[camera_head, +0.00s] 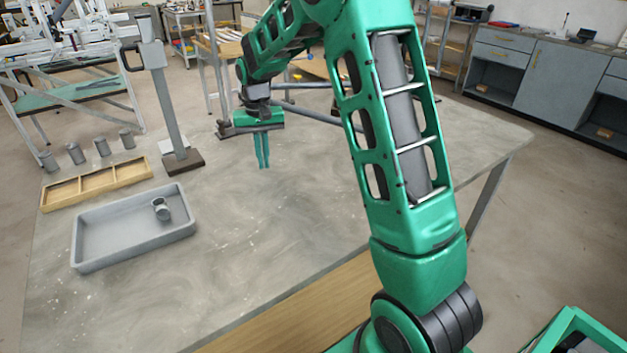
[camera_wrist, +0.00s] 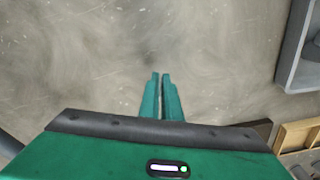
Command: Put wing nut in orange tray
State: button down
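My gripper (camera_head: 261,165) hangs above the bare table, pointing down, right of the trays. Its fingers, also in the wrist view (camera_wrist: 161,76), are nearly together with nothing visible between them. A small grey metal piece (camera_head: 161,209) lies in a grey tray (camera_head: 135,254); I cannot tell whether it is the wing nut. The grey tray's edge shows at the right of the wrist view (camera_wrist: 292,45). No clearly orange tray shows; a tan wooden tray (camera_head: 80,204) with compartments lies behind the grey one, and its corner shows in the wrist view (camera_wrist: 283,138).
Several grey cylinders (camera_head: 75,154) stand behind the wooden tray. A grey post on a dark base (camera_head: 183,162) stands between the trays and my gripper. Bars (camera_head: 310,113) lie behind my gripper. The middle of the table (camera_head: 235,240) is clear.

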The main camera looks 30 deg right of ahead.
jog(key=shift+a, duration=0.4)
jog(key=shift+s+r, duration=0.2)
jog(key=shift+r, duration=0.1)
jog(key=s+d+r+n, duration=0.1)
jog(key=s+r+n, duration=0.4)
jog(key=s, duration=0.4)
send_over(324, 195)
jog(key=shift+m, duration=0.4)
notch_tip(324, 195, down, 5)
jog(key=shift+f, duration=2.2)
jog(key=shift+f, duration=0.1)
jog(key=c, duration=2)
grip_release()
jog(key=shift+w, duration=0.1)
